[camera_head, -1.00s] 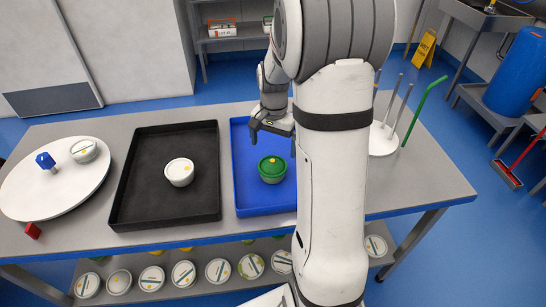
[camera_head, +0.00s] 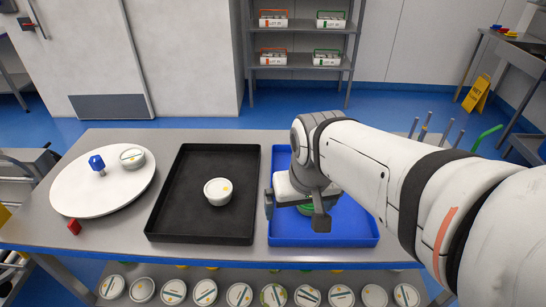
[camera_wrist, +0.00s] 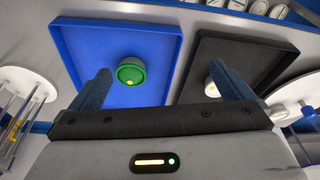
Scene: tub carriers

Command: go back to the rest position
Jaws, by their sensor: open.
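My gripper (camera_head: 295,212) is open and empty, seen over the blue tray (camera_head: 350,231). Its two fingers (camera_wrist: 161,75) stand wide apart in the wrist view. A green-topped tub sits in the blue tray; my gripper hides most of it in the head view, but the wrist view shows the green tub (camera_wrist: 130,73) whole, apart from the fingers. A white tub (camera_head: 218,191) with a yellow dot stands in the black tray (camera_head: 170,238). My arm reaches in from the lower right and hides the table's right part.
A round white board (camera_head: 85,190) at the left holds a blue knobbed piece (camera_head: 97,164) and a tub (camera_head: 132,158). Several tubs stand on the lower shelf. Upright rods (camera_head: 424,127) and a green hook (camera_head: 487,137) rise behind my arm.

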